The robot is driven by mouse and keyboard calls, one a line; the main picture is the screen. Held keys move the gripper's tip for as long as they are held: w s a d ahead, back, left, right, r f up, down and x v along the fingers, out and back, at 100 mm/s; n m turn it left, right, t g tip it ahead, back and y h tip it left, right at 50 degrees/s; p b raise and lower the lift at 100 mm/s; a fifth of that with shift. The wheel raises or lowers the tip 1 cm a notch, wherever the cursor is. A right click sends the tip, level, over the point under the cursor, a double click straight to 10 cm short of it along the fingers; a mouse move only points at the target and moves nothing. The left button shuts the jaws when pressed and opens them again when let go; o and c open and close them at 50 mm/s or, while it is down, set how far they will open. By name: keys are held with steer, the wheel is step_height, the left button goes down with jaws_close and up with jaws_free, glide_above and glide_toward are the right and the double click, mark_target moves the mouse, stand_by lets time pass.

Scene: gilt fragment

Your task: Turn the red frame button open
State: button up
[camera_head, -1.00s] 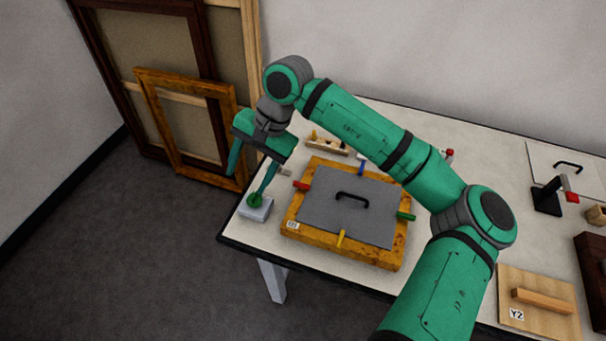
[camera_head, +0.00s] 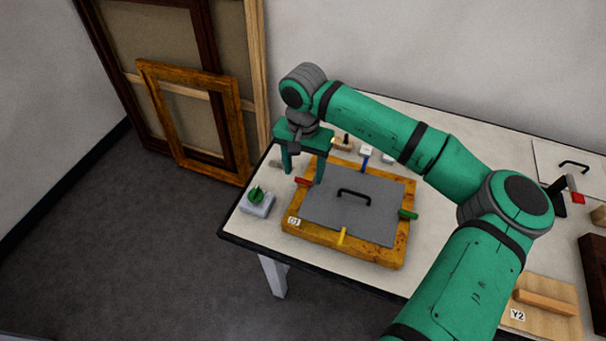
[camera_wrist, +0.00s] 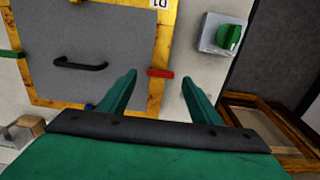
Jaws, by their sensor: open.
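The red frame button (camera_head: 302,182) sits on the left side of the gilt frame (camera_head: 292,233), at the edge of the grey backing panel (camera_head: 352,205). My gripper (camera_head: 303,179) is open, pointing down over the frame's left side, with one finger on each side of the button. In the wrist view my gripper (camera_wrist: 158,82) holds nothing. I cannot tell how high the fingertips are above the button.
Blue (camera_head: 365,162), green (camera_head: 408,214) and yellow (camera_head: 342,236) buttons sit on the other sides. The panel has a black handle (camera_head: 354,193). A grey box with a green knob (camera_head: 256,197) stands left of the frame.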

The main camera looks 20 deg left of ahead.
mark_target(303, 182)
steer(key=shift+f, duration=1.35)
steer(key=c, duration=1)
steer(key=shift+c, duration=0.2)
